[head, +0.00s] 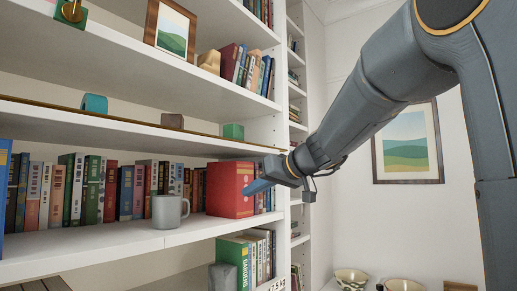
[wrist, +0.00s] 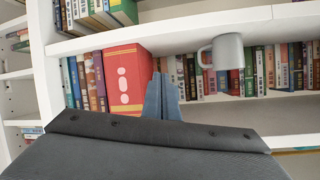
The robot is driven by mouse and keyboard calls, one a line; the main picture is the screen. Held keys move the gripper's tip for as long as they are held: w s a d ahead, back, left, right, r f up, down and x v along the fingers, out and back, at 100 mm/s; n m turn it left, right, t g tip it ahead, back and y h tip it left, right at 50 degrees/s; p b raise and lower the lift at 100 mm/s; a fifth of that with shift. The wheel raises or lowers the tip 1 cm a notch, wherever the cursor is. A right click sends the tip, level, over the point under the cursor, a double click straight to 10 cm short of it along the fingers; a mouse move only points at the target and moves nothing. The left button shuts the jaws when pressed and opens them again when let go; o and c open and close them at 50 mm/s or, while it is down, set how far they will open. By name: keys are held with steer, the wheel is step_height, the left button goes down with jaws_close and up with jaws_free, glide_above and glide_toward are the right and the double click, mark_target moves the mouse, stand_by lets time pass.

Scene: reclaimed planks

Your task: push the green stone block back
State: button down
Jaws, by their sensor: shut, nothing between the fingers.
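The green block (head: 233,131) sits near the front edge of the middle shelf (head: 130,124), toward its right end, in the head view. It does not show in the wrist view. My gripper (head: 249,189) is shut and empty, its blue fingers lower than the block, at the level of the shelf below. In the head view the fingertips overlap the right side of a large red book or box (head: 226,190); I cannot tell whether they touch it. The wrist view, which looks upside down, shows the closed fingers (wrist: 161,82) beside the red book (wrist: 125,75).
A brown block (head: 173,120) and a teal arch-like piece (head: 94,103) stand left of the green block on its shelf. A grey mug (head: 169,211) stands on the shelf below, before a row of books. The shelf unit's upright lies right of the green block.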

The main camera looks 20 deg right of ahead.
mark_target(234, 133)
step_height(234, 133, up, 17)
steer(key=d+n+t+y+b, duration=0.1)
steer(key=d+n+t+y, duration=0.1)
steer(key=n+t, duration=0.15)
steer(key=shift+m, duration=0.35)
steer(key=p+x, duration=0.4)
steer(key=r+p+x, duration=0.1)
steer(key=x, duration=0.1)
steer(key=shift+w+a+p, duration=0.25)
steer(key=shift+p, duration=0.15)
steer(key=shift+f, duration=0.1)
steer(key=shift+b+x, duration=0.7)
steer(key=shift+x, duration=0.8)
steer(key=shift+b+x, duration=0.9)
steer(key=shift+x, duration=2.5)
steer(key=shift+s, duration=0.1)
steer(key=shift+b+v, duration=0.85)
steer(key=shift+b, duration=0.2)
steer(key=shift+b+v, duration=1)
steer(key=shift+v, duration=0.1)
